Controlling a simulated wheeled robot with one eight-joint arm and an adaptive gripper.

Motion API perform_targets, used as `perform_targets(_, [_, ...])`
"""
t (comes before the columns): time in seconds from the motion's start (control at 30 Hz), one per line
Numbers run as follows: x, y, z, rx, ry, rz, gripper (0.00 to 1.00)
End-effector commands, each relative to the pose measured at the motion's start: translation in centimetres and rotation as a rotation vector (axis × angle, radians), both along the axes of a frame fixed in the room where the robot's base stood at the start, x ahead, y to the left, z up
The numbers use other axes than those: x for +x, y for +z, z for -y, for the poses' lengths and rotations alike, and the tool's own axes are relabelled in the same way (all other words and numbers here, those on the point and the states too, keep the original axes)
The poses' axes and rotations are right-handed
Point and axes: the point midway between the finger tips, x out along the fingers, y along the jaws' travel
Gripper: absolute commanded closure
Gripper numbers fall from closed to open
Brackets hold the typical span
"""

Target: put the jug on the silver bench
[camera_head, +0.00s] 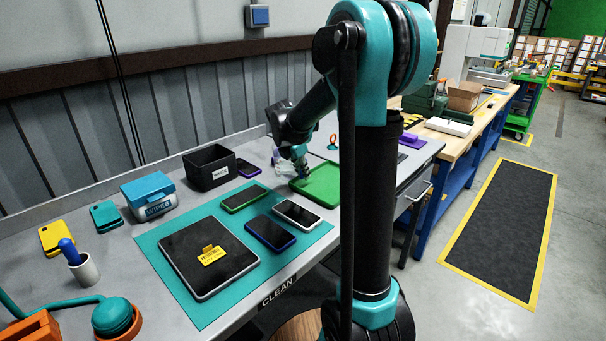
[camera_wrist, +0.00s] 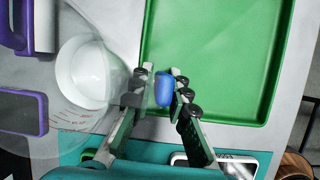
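The clear jug (camera_wrist: 88,118) with red measuring marks is at the left of the wrist view; a whitish round shape shows through it. In the head view a pale, clear shape (camera_head: 283,166) beside my gripper looks like the jug. My gripper (camera_wrist: 164,92) has its fingers drawn in on a blue piece (camera_wrist: 164,85) that looks like the jug's handle. In the head view my gripper (camera_head: 300,165) is small, left of the green tray. I cannot tell whether the jug touches the surface below. A grey-topped bench (camera_head: 426,150) with drawers, likely the silver bench, is partly hidden behind my arm.
The green tray (camera_head: 322,184) lies close to my gripper. Phones and a tablet (camera_head: 207,257) lie on a teal mat (camera_head: 160,250). A black bin (camera_head: 209,168) and a wipes box (camera_head: 149,196) stand behind. A purple item (camera_head: 412,141) lies on the grey-topped bench.

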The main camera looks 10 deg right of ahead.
Motion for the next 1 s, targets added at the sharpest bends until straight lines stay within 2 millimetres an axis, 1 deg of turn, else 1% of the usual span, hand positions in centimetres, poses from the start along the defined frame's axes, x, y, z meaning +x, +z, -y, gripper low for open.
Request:
perform_targets(0.4, [-2.0, 7.4, -2.5, 0.000, 0.002, 0.000, 0.84])
perform_targets(0.53, [-2.4, 9.2, -3.1, 0.001, 0.001, -0.001, 0.84])
perform_targets(0.7, [-2.7, 10.3, -3.5, 0.000, 0.001, 0.000, 0.84])
perform_targets(1.0, [-2.8, 10.5, -3.5, 0.000, 0.000, 0.000, 0.84])
